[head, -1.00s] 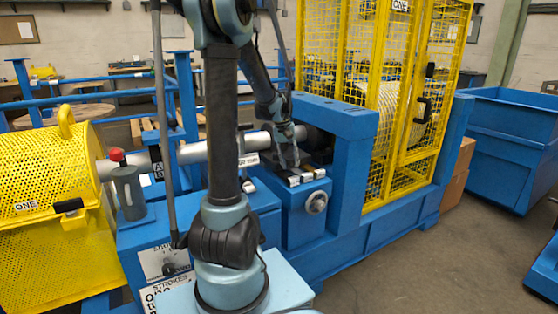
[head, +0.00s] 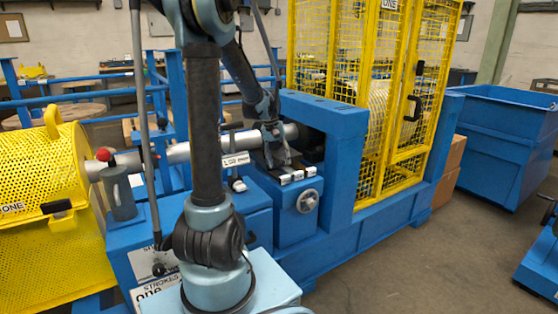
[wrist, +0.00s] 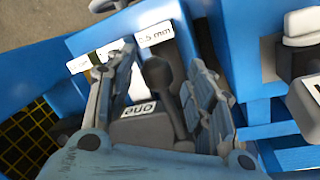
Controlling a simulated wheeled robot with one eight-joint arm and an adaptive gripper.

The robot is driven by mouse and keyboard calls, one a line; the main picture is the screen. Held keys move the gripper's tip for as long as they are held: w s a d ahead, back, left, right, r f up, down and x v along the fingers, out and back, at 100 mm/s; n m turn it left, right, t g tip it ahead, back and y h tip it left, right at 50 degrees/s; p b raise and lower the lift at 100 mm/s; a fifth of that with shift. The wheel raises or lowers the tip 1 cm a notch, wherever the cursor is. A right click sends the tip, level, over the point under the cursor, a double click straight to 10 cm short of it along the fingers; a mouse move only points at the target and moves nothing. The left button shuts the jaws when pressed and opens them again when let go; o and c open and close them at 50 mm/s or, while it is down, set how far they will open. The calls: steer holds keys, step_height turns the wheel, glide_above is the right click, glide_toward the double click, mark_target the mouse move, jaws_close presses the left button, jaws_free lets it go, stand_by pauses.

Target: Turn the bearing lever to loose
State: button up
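In the wrist view a dark lever with a round black knob (wrist: 158,72) stands on a grey block (wrist: 135,125) labelled "one". I take it for the bearing lever. My gripper (wrist: 163,62) is open, with one finger on each side of the lever. Contact between fingers and lever cannot be told. In the head view my gripper (head: 278,160) points down over the blue bearing housing (head: 290,220), hiding the lever there. White labels (head: 291,178) lie on the housing top; one reads about "2.5 mm" in the wrist view (wrist: 156,34). No loose mark is readable.
A blue frame (head: 345,150) stands right beside my gripper. A grey shaft (head: 180,153) runs behind the arm. A handwheel (head: 307,201) is on the housing front. A red-knobbed lever (head: 103,155), yellow guard (head: 40,180) and yellow cage (head: 380,110) stand around.

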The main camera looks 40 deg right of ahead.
step_height(320, 180, up, 12)
steer(key=w+a, duration=0.1)
steer(key=a, duration=0.1)
steer(key=shift+w+f, duration=0.15)
steer(key=shift+w, duration=0.1)
stand_by(0.8)
